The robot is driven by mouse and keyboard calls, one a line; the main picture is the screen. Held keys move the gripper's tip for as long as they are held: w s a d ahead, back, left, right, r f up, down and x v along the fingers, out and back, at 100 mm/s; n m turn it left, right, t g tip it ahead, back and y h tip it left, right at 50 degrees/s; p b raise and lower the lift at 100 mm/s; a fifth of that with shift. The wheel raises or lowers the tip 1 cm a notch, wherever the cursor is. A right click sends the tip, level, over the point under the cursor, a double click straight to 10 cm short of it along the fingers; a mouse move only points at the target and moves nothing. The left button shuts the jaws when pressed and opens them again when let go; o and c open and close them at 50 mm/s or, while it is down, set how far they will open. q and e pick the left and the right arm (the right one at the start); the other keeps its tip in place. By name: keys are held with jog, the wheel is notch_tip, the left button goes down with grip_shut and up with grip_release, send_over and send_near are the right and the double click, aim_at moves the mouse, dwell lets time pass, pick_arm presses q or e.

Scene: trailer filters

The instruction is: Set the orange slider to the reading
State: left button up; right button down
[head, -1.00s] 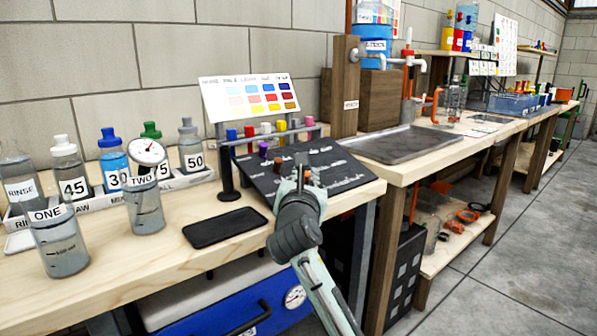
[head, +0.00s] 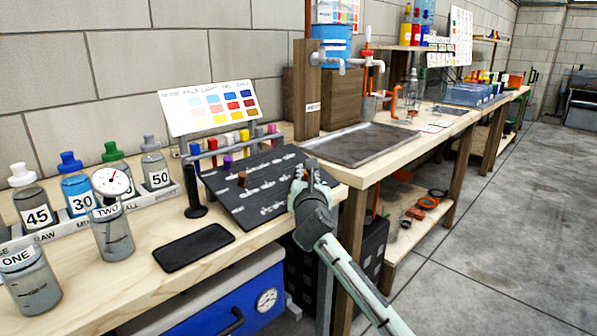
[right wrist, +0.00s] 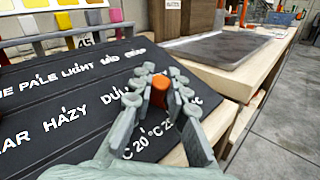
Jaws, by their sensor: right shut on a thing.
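The orange slider (right wrist: 160,93) is a small round knob on the dark sloped board (head: 262,212). In the right wrist view, my right gripper (right wrist: 161,80) has its two fingers on either side of the knob, shut on it, near the "20 °C" and "25 °C" marks that the fingers partly cover. My left gripper is not in view.
A purple knob (head: 227,163) and a brown knob (head: 242,179) sit on the board's upper rows. A colour chart (head: 208,106) stands behind. A black slab (head: 193,247) lies in front. A metal tray (head: 360,145) lies to the right of the board.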

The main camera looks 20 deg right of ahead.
jog(key=c, duration=1.5)
grip_release()
jog(key=shift+o, duration=0.2)
jog(key=v, duration=1.2)
